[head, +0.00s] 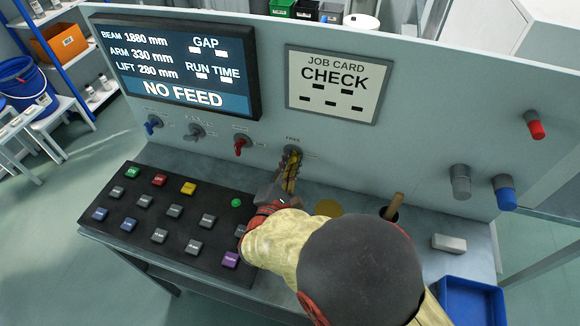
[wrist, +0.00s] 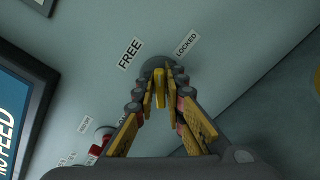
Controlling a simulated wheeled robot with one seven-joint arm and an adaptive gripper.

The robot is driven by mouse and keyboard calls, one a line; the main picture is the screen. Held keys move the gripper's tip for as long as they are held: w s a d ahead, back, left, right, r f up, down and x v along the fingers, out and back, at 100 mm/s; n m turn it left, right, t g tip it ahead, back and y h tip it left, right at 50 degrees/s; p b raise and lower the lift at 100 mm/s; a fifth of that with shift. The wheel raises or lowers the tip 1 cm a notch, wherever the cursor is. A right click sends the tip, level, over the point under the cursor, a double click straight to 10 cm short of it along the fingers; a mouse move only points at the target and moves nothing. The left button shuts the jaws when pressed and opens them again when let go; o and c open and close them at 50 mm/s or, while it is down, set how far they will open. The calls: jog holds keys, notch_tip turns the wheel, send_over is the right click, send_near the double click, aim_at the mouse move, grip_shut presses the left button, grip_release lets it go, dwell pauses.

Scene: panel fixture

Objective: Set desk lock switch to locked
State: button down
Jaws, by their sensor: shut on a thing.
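The desk lock switch is a yellow lever (wrist: 159,86) on a round grey base (wrist: 157,64) on the upright panel. In the wrist view, the FREE label (wrist: 130,54) is left of the base and the LOCKED label (wrist: 187,45) is right of it. My gripper (wrist: 160,78) is shut on the lever, with one finger on each side. In the head view, my gripper (head: 290,172) reaches up to the panel below the display and covers most of the switch (head: 293,153). I cannot tell exactly which label the lever is set to.
Red (head: 241,145), grey (head: 194,132) and blue (head: 153,124) switches are in a row to the left. A black button box (head: 165,240) lies on the desk below.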

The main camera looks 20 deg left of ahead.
jog(key=m+b, duration=0.2)
jog(key=m, duration=0.1)
jog(key=shift+f+m+b, duration=0.2)
jog(key=shift+m+b, duration=0.1)
jog(key=shift+d+m, duration=0.1)
jog(key=shift+m, duration=1.9)
jog(key=c, duration=1.9)
grip_release()
jog(key=shift+m, duration=0.3)
jog(key=s, duration=0.4)
jog(key=s+d, duration=0.1)
jog(key=s, duration=0.7)
jog(key=shift+d, duration=0.15)
